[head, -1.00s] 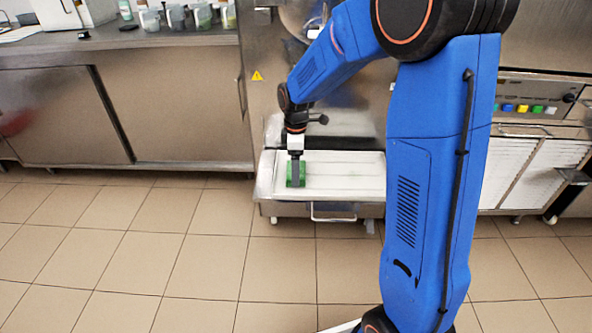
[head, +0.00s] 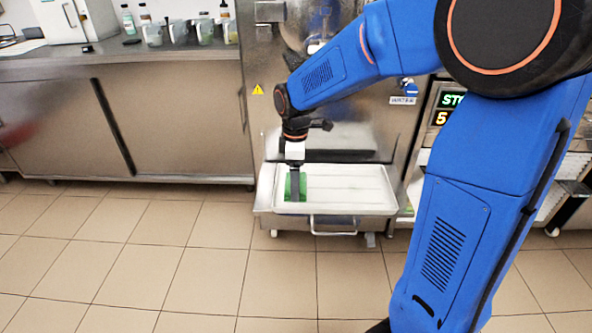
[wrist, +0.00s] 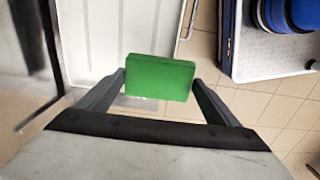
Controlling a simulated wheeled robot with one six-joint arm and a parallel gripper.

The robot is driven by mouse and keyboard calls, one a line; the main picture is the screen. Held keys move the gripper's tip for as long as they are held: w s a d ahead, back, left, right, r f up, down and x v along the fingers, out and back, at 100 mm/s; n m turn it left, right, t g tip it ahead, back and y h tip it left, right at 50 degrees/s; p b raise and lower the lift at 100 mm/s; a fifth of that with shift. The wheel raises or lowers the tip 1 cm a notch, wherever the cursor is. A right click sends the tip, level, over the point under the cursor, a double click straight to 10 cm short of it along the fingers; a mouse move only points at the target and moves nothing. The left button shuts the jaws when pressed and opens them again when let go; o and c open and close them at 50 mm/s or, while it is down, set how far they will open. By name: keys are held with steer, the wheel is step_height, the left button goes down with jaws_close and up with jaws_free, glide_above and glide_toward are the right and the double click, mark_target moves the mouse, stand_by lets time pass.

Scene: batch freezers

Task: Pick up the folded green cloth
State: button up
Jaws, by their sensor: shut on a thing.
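The folded green cloth (wrist: 160,77) is a small green block in the wrist view. My gripper (wrist: 160,84) is shut on it, with one finger at each short side. In the head view the green cloth (head: 303,185) shows behind my gripper (head: 295,190), over the left end of the white tray. My gripper points down there. I cannot tell from these views whether the cloth is clear of the tray.
The white tray (head: 345,188) sits low at the front of the steel machine (head: 335,138), with a handle (head: 333,224) below it. A steel counter (head: 165,128) with several jugs stands at the left. The tiled floor (head: 200,265) in front is open.

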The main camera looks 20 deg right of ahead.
steer(key=s+a, duration=0.3)
steer(key=s, duration=0.8)
steer(key=shift+s+a, duration=0.35)
steer(key=shift+a, duration=0.05)
